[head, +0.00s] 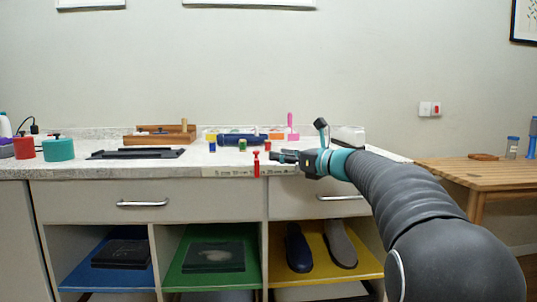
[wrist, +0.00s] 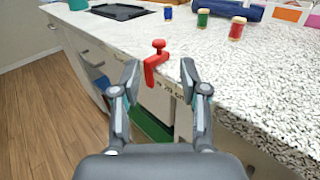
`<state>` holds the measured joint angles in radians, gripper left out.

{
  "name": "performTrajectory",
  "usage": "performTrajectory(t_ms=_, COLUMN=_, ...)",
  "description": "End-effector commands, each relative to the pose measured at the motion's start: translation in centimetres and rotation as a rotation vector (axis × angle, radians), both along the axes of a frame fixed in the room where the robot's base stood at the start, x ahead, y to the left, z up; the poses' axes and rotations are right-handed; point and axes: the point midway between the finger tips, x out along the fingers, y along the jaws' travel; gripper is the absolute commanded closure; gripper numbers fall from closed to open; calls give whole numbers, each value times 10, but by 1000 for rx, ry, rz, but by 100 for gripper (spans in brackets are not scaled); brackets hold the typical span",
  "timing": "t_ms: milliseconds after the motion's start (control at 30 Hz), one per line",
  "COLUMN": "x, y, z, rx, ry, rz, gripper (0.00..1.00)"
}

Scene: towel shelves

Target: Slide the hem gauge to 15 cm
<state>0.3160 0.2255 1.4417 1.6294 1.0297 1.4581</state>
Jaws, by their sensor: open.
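The red hem gauge slider (head: 256,166) sits on a pale printed scale strip (head: 225,171) along the counter's front edge. It has a round knob on top. The strip's numbers are too small to read surely, so I cannot tell its exact setting. My gripper (head: 278,156) is just right of the slider in the head view. In the wrist view the open gripper (wrist: 160,72) has its fingers to either side of the red slider (wrist: 156,62), which shows ahead between the tips. No hold on it shows.
Several small spools, including a green one (wrist: 203,17) and a red one (wrist: 237,28), stand on the counter behind. A dark tray (head: 135,153) lies to the left. Drawers and coloured cubbies (head: 210,279) are below. A wooden table (head: 480,169) stands to the right.

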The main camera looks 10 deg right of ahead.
Motion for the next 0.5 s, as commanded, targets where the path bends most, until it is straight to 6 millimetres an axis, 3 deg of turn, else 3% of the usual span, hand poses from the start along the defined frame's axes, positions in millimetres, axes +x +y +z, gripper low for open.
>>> performTrajectory(t_ms=200, x=-16, y=-14, z=0, rx=0, ry=0, rz=-2, gripper=56)
performTrajectory(t_ms=500, x=-18, y=-16, z=0, rx=0, ry=0, rz=0, gripper=56)
